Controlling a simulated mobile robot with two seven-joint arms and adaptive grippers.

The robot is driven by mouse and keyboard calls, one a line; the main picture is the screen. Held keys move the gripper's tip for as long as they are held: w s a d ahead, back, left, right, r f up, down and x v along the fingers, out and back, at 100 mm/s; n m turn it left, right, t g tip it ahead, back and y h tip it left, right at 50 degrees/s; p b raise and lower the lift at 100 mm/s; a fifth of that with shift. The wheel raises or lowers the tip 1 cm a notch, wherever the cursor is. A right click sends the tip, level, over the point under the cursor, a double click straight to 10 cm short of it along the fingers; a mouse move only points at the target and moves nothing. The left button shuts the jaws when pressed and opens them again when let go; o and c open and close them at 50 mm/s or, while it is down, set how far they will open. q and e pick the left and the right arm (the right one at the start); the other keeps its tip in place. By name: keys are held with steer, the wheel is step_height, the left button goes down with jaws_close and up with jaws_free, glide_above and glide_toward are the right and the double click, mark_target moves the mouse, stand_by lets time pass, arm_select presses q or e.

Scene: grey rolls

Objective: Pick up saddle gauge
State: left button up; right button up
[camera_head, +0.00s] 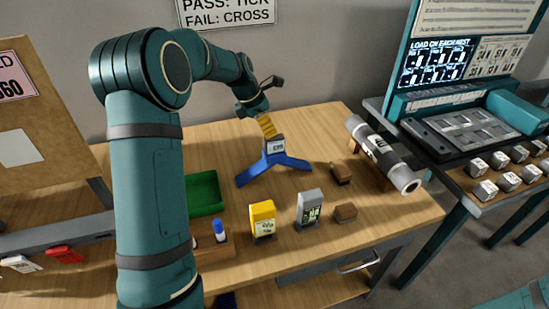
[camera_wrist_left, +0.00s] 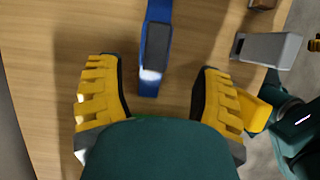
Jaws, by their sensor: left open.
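The saddle gauge (camera_head: 289,162) has splayed blue legs and a small grey boxed readout on top. It stands on the wooden bench in the head view. My left gripper (camera_head: 266,126) points down at it from just above and behind. In the left wrist view the gauge's blue body with a dark grey block (camera_wrist_left: 155,45) lies ahead, between the lines of the two yellow fingers. Those fingers of my left gripper (camera_wrist_left: 159,72) are wide apart with nothing between them. Part of the gauge's top is hidden by the gripper in the head view.
A grey pipe (camera_head: 378,150) rests on wooden supports at the right. A yellow gauge (camera_head: 262,218), a grey gauge (camera_head: 310,208) and brown blocks (camera_head: 345,212) stand along the front. A green tray (camera_head: 205,193) is left of the saddle gauge, partly behind my arm.

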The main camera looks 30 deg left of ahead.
mark_target(277, 143)
arm_select(q)
steer(key=x, duration=0.3)
steer(key=shift+w+f+b, duration=0.1)
steer(key=shift+f+b, duration=0.15)
steer(key=shift+b, duration=0.05)
steer(key=b+x, duration=0.1)
steer(key=x, duration=0.4)
steer(key=shift+w+a+f+b, duration=0.1)
steer(key=shift+w+b, duration=0.05)
steer(key=shift+b, duration=0.2)
jaws_close()
